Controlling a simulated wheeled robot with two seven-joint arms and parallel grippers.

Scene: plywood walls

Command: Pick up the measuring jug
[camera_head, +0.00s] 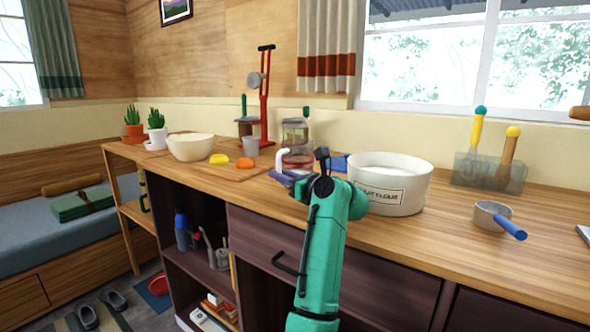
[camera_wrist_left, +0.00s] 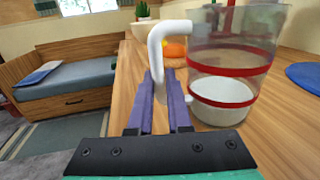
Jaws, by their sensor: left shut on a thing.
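The measuring jug (camera_head: 298,159) is clear with red bands and a white handle. It is on the wooden counter side, partly hidden by my left arm in the head view. In the left wrist view the jug (camera_wrist_left: 232,75) is upright on the right, with something white in its bottom. My left gripper (camera_head: 287,177) has its purple fingers shut on the jug's white handle, which also shows in the left wrist view (camera_wrist_left: 156,60). I cannot tell whether the jug's base touches the counter. My right gripper is not in view.
A white flour bowl (camera_head: 393,184) stands right of the jug, with a blue item (camera_head: 337,163) between. A grey cup (camera_head: 251,147), an orange piece (camera_head: 245,164) and a cream bowl (camera_head: 191,147) are left. A saucepan (camera_head: 493,215) stands farther right; bare counter lies before it.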

